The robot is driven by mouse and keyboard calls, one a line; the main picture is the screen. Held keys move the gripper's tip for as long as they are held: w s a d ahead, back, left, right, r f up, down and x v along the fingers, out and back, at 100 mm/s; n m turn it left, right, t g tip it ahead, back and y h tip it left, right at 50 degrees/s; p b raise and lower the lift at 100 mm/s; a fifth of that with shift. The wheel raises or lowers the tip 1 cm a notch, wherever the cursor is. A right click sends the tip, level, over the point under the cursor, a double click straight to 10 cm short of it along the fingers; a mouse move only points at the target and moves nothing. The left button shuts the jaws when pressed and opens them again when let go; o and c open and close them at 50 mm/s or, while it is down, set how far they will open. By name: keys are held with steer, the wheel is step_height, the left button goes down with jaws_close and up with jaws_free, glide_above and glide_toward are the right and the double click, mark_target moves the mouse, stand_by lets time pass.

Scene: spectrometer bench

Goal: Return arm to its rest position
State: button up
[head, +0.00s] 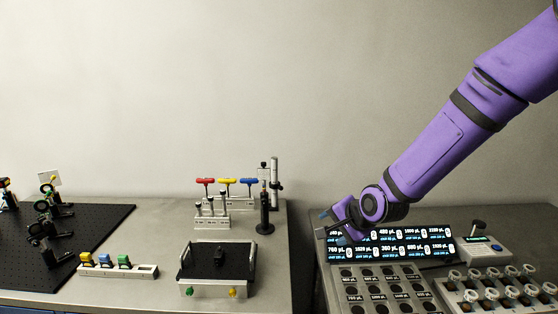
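My purple arm reaches in from the upper right. My gripper (334,226) is at its lower left end, in front of or over the left end of the lit display panel (392,243) on the right bench. The gripper is small and seen from the side, so I cannot tell whether its fingers are open or shut. I see no object clearly held in it. Whether it touches the panel is not clear.
A grey rack with holes (384,286), a rack of small vials (500,293) and a small device (484,248) crowd the right bench. A gap separates it from the left bench, which holds a black-lined tray (213,291), coloured-handle tools (227,182) and a black breadboard (90,235).

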steer(key=s+d+r+n+h, duration=0.5)
steer(key=s+d+r, duration=0.5)
steer(key=s+r, duration=0.35)
steer(key=s+d+r+n+g, duration=0.1)
steer(key=s+d+r+n, duration=0.1)
steer(key=s, duration=0.6)
steer(key=s+d+r+n+g, duration=0.1)
steer(key=s+d+r, duration=0.3)
steer(key=s, duration=0.5)
steer(key=shift+r+n, duration=0.55)
steer(key=shift+n, duration=0.05)
